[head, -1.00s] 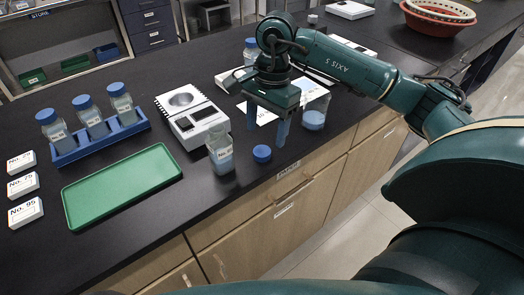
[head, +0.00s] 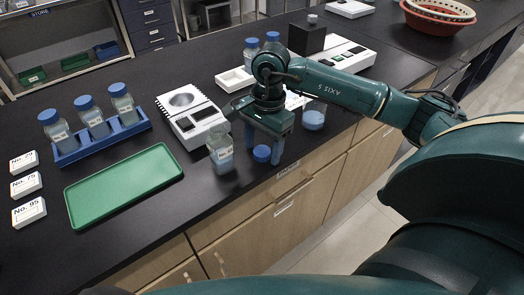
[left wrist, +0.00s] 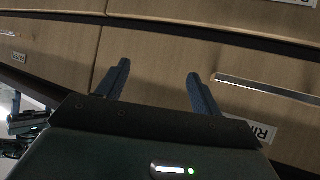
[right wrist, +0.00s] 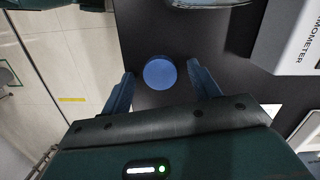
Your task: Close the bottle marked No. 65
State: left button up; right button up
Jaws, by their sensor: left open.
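An open bottle (head: 220,154) with pale blue liquid stands upright near the bench's front edge; its label is too small to read surely. A loose blue cap (head: 262,153) lies on the bench just right of it. My right gripper (head: 264,150) points down over the cap, fingers apart. In the right wrist view the cap (right wrist: 160,72) lies between and slightly beyond the open fingers (right wrist: 162,85), with a gap on each side. My left gripper (left wrist: 160,82) is open and empty in front of drawer fronts, outside the head view.
A blue rack (head: 100,143) holds capped bottles at the left, behind a green tray (head: 125,187). A white instrument (head: 193,122) stands behind the open bottle. A beaker (head: 313,118) stands right of the gripper. Number cards (head: 27,187) lie at far left.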

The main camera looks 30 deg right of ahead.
aim_at(263, 150)
jog(key=c, duration=1)
jog(key=shift+r, duration=0.1)
notch_tip(263, 150, up, 10)
jog(key=shift+f+b, duration=0.1)
jog(key=shift+b, duration=0.25)
